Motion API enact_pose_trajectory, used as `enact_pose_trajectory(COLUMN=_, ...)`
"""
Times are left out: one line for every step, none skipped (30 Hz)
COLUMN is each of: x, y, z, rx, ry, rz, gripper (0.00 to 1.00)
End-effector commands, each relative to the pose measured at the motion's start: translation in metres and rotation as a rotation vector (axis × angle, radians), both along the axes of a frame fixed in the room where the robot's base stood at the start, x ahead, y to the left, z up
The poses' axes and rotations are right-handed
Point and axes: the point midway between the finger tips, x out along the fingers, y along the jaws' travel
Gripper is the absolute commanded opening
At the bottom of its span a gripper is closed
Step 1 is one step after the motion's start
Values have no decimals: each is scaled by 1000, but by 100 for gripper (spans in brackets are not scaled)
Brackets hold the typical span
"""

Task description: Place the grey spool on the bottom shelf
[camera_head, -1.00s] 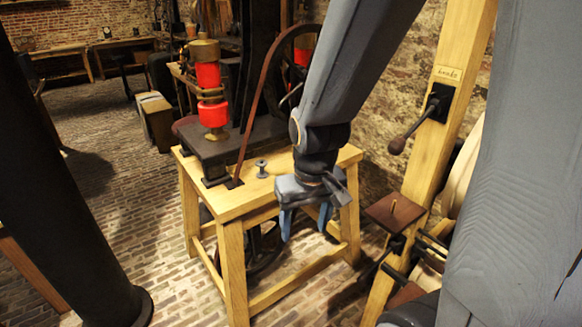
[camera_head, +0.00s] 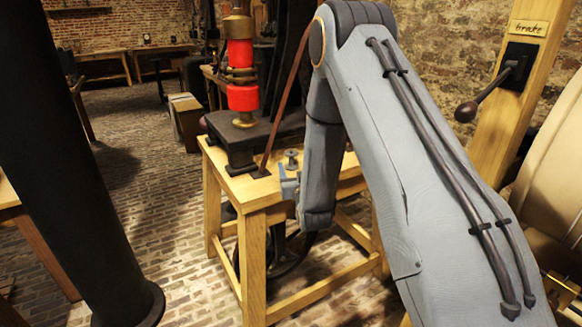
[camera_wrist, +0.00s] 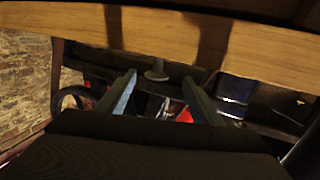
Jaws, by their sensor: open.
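The grey spool (camera_head: 291,157) stands on the wooden table top, near its front edge. It also shows in the wrist view (camera_wrist: 157,70), beyond and between the fingertips. My gripper (camera_head: 288,186) is at the table's front edge, just below and in front of the spool in the head view. In the wrist view my gripper (camera_wrist: 158,78) has its two blue fingers spread apart with nothing held between them. My forearm covers part of the table's right side. I cannot make out a bottom shelf in these frames.
The wooden table (camera_head: 230,188) carries a dark machine base with a red and brass column (camera_head: 242,80). A dark wheel (camera_head: 285,258) is under the table. A black post (camera_head: 80,160) stands at left, and a brake lever (camera_head: 490,90) at right. Brick floor lies open at left.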

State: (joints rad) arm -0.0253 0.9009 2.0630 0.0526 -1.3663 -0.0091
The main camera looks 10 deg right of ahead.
Motion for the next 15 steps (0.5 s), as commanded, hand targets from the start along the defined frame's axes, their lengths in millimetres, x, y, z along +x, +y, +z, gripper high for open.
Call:
enact_pose_trajectory(x=2, y=0, z=-3, rx=0, ry=-15, rz=0, gripper=60)
enact_pose_trajectory(x=4, y=0, z=-2, rx=-1, ry=-22, rz=0, gripper=60)
enact_pose_trajectory(x=7, y=0, z=-1, rx=-1, ry=-29, rz=-1, gripper=60)
enact_pose_trajectory(x=9, y=0, z=-1, rx=-1, ry=-31, rz=-1, gripper=60)
enact_pose_trajectory(x=12, y=0, z=0, rx=-1, ry=-32, rz=-1, gripper=60)
enact_pose_trajectory(x=17, y=-1, z=0, rx=-1, ry=-31, rz=-1, gripper=60)
enact_pose_trajectory(x=20, y=-1, z=0, rx=-1, ry=-30, rz=-1, gripper=60)
enact_pose_trajectory(x=23, y=-1, z=-1, rx=-1, ry=-30, rz=-1, gripper=60)
enact_pose_trajectory(x=27, y=-1, z=0, rx=-1, ry=-30, rz=-1, gripper=60)
enact_pose_trajectory(x=29, y=-1, z=-1, rx=-1, ry=-29, rz=-1, gripper=60)
enact_pose_trajectory(x=32, y=-2, z=-1, rx=-1, ry=-28, rz=-1, gripper=60)
enact_pose_trajectory(x=36, y=-3, z=-1, rx=-1, ry=-29, rz=-1, gripper=60)
enact_pose_trajectory(x=40, y=-3, z=-2, rx=-1, ry=-29, rz=-1, gripper=60)
enact_pose_trajectory(x=44, y=-4, z=-2, rx=-1, ry=-29, rz=-1, gripper=60)
enact_pose_trajectory(x=50, y=-5, z=-4, rx=-1, ry=-28, rz=-1, gripper=60)
